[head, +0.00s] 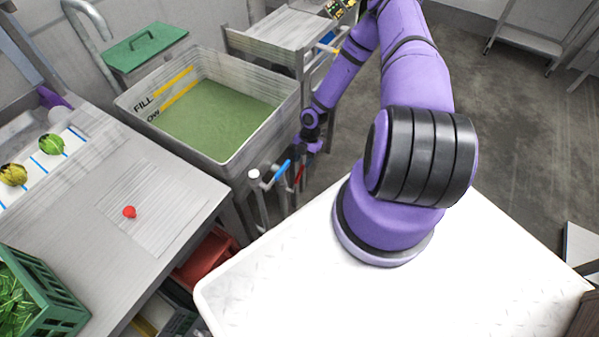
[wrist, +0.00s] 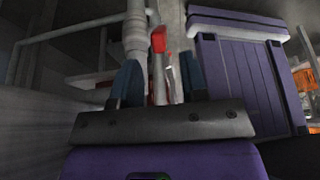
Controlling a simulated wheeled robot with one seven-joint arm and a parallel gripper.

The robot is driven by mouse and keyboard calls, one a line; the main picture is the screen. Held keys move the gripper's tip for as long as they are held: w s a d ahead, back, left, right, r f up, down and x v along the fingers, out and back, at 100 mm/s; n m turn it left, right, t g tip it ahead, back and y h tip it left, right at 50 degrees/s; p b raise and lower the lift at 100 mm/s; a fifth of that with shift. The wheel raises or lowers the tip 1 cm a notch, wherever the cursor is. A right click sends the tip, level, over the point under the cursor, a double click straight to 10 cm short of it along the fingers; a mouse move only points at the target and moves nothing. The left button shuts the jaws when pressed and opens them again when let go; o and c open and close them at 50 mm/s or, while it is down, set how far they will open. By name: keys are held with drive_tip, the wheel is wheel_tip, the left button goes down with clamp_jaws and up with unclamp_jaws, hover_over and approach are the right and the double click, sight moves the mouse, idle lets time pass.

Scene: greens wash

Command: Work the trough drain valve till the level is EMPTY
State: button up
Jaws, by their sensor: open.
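The trough (head: 288,108) holds a flat green surface (head: 215,118). Yellow bands marked FILL and LOW show on its inner wall above that surface. Below the trough's near right corner are pipes with a blue lever (head: 283,170) and a red lever (head: 299,174). My gripper (head: 308,146) is low beside the trough, close above the red lever. In the wrist view my gripper (wrist: 158,88) is open, its dark fingers apart. A red handle (wrist: 158,40) and grey pipe show between and beyond the fingers. I cannot tell whether the fingers touch it.
A steel counter (head: 95,190) at left bears a red knob (head: 129,212) and round greens (head: 50,145). A green crate (head: 50,290) stands at lower left. A red bin (head: 205,258) is under the counter. A purple box (wrist: 245,80) stands right in the wrist view.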

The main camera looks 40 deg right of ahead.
sight(301, 169)
drive_tip(key=x, duration=0.6)
clamp_jaws()
